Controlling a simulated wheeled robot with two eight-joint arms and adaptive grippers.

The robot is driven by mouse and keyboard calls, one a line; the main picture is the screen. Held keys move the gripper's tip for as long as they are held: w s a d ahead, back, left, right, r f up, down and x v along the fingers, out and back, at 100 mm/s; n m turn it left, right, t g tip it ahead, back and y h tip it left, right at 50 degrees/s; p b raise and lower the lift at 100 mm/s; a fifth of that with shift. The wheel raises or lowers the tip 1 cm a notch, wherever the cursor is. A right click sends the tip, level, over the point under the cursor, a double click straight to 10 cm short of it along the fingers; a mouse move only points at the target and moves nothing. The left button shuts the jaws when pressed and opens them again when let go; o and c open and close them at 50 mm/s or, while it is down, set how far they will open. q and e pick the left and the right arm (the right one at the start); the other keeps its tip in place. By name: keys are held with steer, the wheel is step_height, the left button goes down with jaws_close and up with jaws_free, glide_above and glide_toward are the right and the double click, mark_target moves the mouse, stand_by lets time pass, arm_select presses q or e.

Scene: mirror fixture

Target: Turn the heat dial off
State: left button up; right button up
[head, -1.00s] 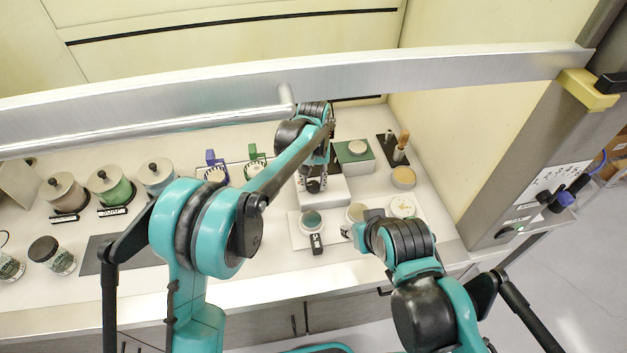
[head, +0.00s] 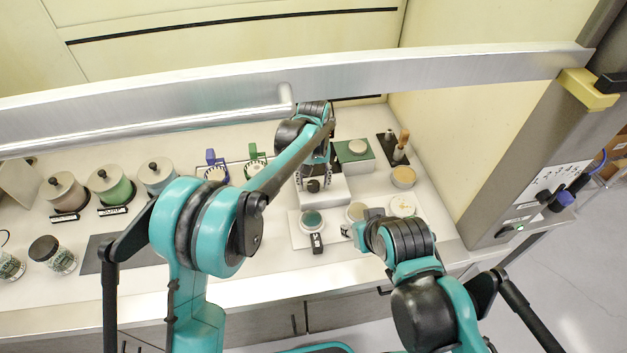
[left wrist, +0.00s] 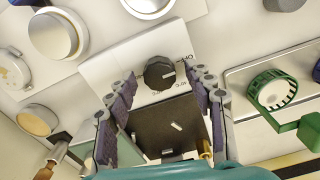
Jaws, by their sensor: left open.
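The heat dial is a round black knob (left wrist: 160,73) with a white mark, on the white front of a hot plate (left wrist: 110,62) with a dark top. The mark points to the right in the left wrist view; the small lettering beside it is too small to read surely. My left gripper (left wrist: 163,88) is open, its fingers spread on either side of the dial. In the head view the dial (head: 313,186) shows between the left gripper's fingertips (head: 312,179). I cannot tell if they touch it. My right gripper (head: 350,231) is low over the front of the bench, its jaws unclear.
A white tray (head: 298,236) with round dishes lies in front of the hot plate. A metal sash bar (head: 440,72) crosses above the bench.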

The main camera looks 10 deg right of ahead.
mark_target(314, 183)
arm_select(q)
step_height(314, 183, up, 8)
steer(key=shift+f, duration=0.25)
stand_by(0.5)
